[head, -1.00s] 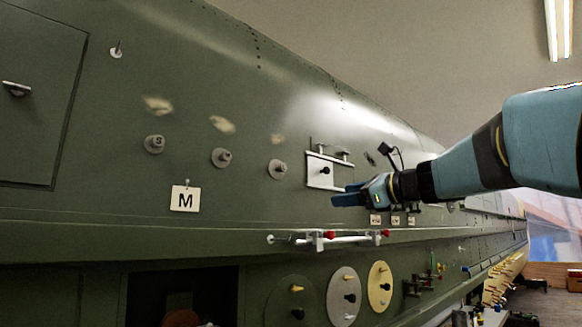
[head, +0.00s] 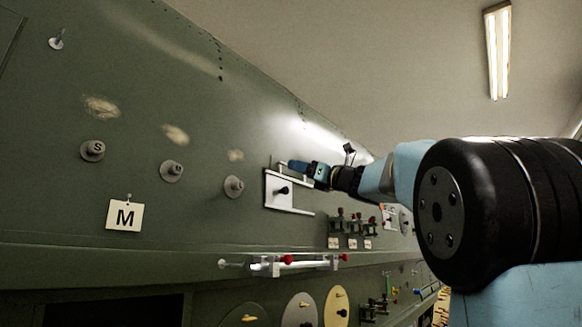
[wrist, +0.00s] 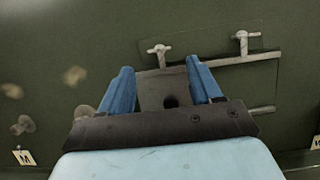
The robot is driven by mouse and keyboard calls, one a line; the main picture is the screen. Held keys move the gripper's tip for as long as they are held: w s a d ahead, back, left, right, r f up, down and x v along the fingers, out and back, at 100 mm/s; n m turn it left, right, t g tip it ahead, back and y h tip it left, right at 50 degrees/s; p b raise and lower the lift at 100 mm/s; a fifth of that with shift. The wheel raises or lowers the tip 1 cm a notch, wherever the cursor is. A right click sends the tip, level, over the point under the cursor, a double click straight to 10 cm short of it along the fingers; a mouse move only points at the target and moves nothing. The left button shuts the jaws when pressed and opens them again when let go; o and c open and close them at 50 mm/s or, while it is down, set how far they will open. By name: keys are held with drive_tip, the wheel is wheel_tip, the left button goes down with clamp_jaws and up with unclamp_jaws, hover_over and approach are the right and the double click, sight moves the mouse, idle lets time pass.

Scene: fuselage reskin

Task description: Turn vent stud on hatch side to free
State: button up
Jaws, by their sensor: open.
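The left one is nearest the hatch panel (head: 8,28), whose edge shows at the far left. I cannot tell which is the vent stud. My gripper (head: 292,164) is open and empty, to the right of the studs, by a pale plate (head: 274,201) with a black knob. In the wrist view my gripper (wrist: 161,72) has its blue fingers spread, with the plate's dark hole or knob between them.
Two T-shaped handles (wrist: 160,52) (wrist: 242,40) stand by the plate. An M tag (head: 124,215) hangs below the studs. A white bar with red ends (head: 300,263) sticks out lower down. Several red-topped fittings (head: 352,222) are at right.

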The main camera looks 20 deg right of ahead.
sight(284, 164)
drive_tip(key=shift+x, duration=3.05)
drive_tip(key=shift+c, duration=0.3)
